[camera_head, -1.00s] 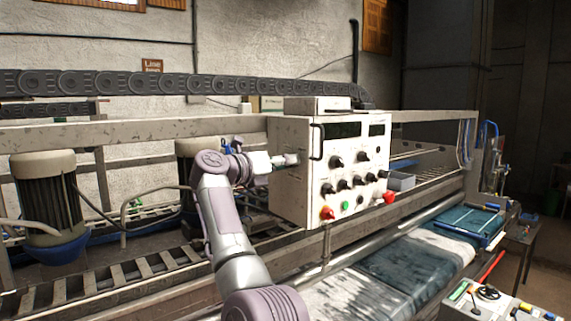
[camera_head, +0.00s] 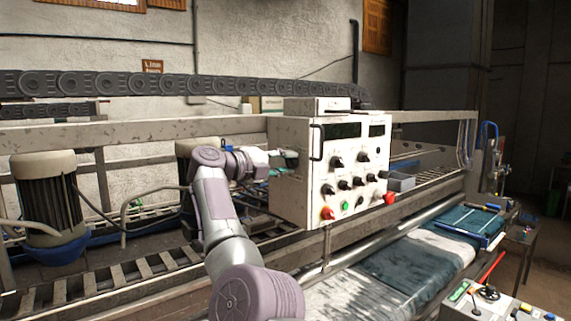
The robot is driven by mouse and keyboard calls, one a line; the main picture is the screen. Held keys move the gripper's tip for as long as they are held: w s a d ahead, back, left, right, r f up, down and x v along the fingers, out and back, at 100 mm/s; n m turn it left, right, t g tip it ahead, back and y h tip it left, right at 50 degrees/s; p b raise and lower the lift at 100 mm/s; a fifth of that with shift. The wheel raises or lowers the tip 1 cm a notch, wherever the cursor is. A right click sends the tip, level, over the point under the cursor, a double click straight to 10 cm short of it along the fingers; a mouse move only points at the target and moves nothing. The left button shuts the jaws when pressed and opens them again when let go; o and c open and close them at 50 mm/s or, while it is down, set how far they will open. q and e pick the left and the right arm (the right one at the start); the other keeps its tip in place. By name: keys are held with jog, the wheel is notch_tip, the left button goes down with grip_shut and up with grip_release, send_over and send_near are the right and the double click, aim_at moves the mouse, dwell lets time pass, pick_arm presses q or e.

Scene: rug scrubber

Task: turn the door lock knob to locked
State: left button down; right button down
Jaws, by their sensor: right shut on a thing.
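The white control cabinet (camera_head: 300,205) stands on the machine frame, with a black door handle (camera_head: 317,142) near its front left edge. My right gripper (camera_head: 288,161) is at the upper part of the cabinet's left side, shut on the door lock knob. The fingers cover the knob, so which way it points cannot be seen. My left gripper is not in view.
The cabinet front carries several black knobs, a red knob (camera_head: 327,213) and a red button (camera_head: 389,198). A motor (camera_head: 45,195) stands at the left. A conveyor with a wet rug (camera_head: 410,265) runs below the cabinet.

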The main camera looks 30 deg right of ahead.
jog(key=shift+r+n, duration=0.1)
jog(key=shift+n, duration=0.4)
dwell(0.3)
jog(key=c, duration=0.8)
grip_release()
jog(key=shift+w, duration=0.1)
jog(key=shift+a, duration=0.1)
jog(key=a, duration=1.1)
jog(key=shift+s+a+r, duration=0.35)
jog(key=shift+s, duration=0.1)
